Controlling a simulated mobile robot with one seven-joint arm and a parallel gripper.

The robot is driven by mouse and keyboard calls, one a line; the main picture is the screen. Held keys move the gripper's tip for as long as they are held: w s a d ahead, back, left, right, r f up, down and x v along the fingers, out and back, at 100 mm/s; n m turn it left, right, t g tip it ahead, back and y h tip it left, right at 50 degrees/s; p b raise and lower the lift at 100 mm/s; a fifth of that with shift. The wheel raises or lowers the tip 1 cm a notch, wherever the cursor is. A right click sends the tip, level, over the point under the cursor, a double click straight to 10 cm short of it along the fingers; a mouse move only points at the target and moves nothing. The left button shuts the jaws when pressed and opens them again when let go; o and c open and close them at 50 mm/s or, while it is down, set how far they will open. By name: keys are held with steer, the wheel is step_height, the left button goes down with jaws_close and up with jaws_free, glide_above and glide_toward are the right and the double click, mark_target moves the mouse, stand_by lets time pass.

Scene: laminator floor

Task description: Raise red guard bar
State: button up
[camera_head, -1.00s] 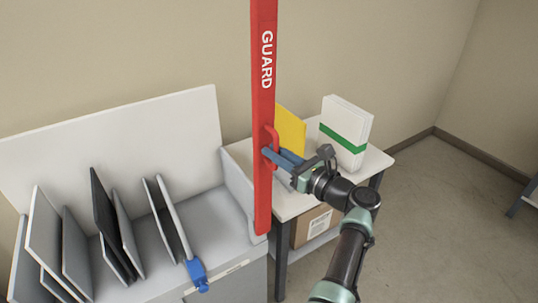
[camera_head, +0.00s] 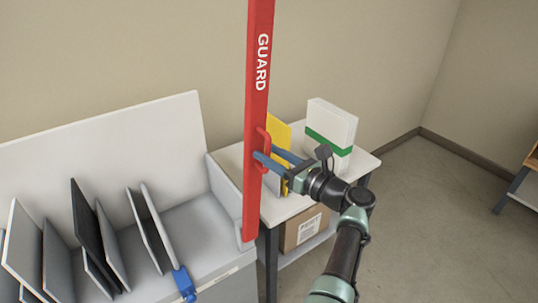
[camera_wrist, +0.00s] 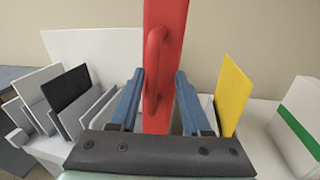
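The red guard bar (camera_head: 256,110), lettered GUARD, stands upright at the right end of the grey laminator unit (camera_head: 205,228). Its red loop handle (camera_head: 264,142) faces my gripper and also shows in the wrist view (camera_wrist: 153,60). My gripper (camera_head: 265,154) is at the handle's height. In the wrist view, its two blue fingers (camera_wrist: 159,74) stand apart, one on each side of the handle and bar, with gaps showing. The gripper is open and holds nothing. The lower end of the bar rests beside the unit's side panel.
Several grey and black boards (camera_head: 88,235) stand in the unit at left, near a blue clip (camera_head: 184,282). A white side table (camera_head: 278,210) behind my gripper bears a yellow board (camera_head: 281,132) and a white, green-banded pack (camera_head: 326,122). A cardboard box (camera_head: 303,228) sits underneath.

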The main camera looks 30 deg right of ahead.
steer(key=shift+a, duration=0.15)
steer(key=v, duration=1.3)
